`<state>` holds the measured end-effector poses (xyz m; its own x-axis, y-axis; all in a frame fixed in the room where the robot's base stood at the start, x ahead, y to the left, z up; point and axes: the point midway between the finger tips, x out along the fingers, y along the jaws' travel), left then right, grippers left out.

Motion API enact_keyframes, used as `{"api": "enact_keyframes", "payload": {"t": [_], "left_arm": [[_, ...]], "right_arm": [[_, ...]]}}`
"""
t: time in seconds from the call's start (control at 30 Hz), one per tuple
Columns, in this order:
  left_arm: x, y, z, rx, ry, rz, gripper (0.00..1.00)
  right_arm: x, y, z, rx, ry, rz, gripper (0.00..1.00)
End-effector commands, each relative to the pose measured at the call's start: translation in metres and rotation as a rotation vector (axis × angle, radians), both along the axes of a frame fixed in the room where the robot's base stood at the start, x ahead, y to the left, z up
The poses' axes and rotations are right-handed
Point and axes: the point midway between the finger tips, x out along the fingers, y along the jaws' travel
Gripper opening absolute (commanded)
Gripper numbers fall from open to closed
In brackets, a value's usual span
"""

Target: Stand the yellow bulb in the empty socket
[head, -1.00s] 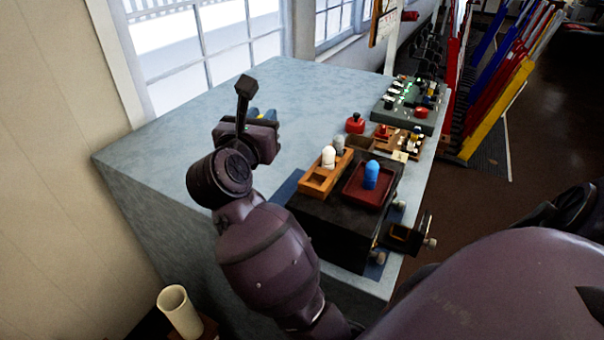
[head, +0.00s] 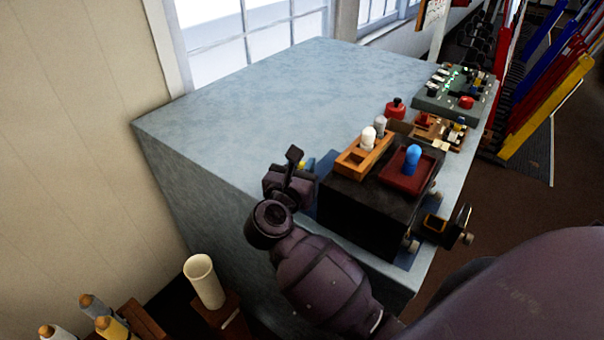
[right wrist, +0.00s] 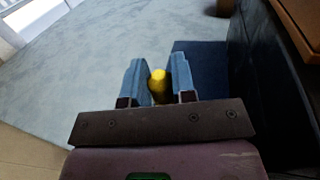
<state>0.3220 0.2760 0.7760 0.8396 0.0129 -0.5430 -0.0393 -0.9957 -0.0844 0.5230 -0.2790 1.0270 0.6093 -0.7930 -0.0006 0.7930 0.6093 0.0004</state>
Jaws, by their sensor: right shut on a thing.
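My right gripper (head: 307,166) is shut on the yellow bulb (right wrist: 158,86), which shows between the blue fingers in the right wrist view. In the head view the wrist hides most of the bulb. The gripper is at the left side of a black box (head: 352,206). On the box, an orange wooden block (head: 349,168) holds a white bulb (head: 368,137) and a grey bulb (head: 380,125); its near-left end has an open recess, seemingly the empty socket. A dark red tray (head: 399,180) beside it holds a blue bulb (head: 413,155). My left gripper is not in view.
A red knobbed object (head: 395,109), a small wooden board (head: 440,131) and a green panel (head: 448,101) stand behind the box. The tabletop (head: 270,100) left of them is clear. A cream cup (head: 204,281) and several coloured cylinders stand low in front.

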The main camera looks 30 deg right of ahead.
Motion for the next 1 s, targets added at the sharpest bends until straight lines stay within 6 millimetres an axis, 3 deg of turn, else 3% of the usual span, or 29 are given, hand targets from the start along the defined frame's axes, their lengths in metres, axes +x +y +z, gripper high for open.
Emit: {"api": "enact_keyframes", "payload": {"t": [0.2,0.67,0.7,0.8,0.83,1.0], "left_arm": [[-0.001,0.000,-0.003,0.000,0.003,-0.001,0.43],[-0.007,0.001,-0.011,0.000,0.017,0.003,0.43],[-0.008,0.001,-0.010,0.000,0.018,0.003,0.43],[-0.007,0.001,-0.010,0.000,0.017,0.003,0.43],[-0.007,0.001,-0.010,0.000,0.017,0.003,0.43],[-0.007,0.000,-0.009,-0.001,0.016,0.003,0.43]], "right_arm": [[0.000,0.000,-0.023,-0.001,0.003,-0.001,0.02],[0.000,0.000,-0.028,0.000,0.001,-0.001,0.02],[0.000,0.000,-0.027,-0.001,0.001,0.000,0.31],[0.000,0.000,-0.026,-0.001,0.001,-0.001,0.46],[0.000,0.000,-0.026,-0.001,0.001,-0.001,0.50],[0.000,0.000,-0.026,-0.001,0.001,-0.001,0.50]]}}
